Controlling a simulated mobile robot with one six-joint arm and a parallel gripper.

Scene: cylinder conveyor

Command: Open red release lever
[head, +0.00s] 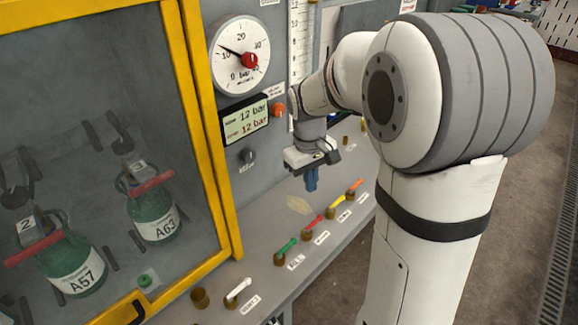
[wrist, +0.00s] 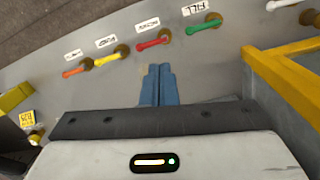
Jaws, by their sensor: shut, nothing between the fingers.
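The red lever (head: 314,224) sits on the sloped grey ledge, between the green lever (head: 287,247) and the yellow lever (head: 337,205). In the wrist view the red lever (wrist: 152,43) lies just beyond my fingertips, its handle pointing left from a brown knob, with a white label above it. My gripper (head: 312,186) hangs above the ledge, behind the row of levers, with its blue fingers pointing down. In the wrist view my gripper (wrist: 160,68) has its fingers together with nothing between them. It appears apart from the red lever.
An orange lever (head: 355,186) and a white lever (head: 238,290) stand in the same row. A yellow-framed glass door (head: 205,130) encloses green cylinders (head: 152,218) at left. A gauge (head: 240,56) and a display reading 12 bar (head: 246,122) are on the panel.

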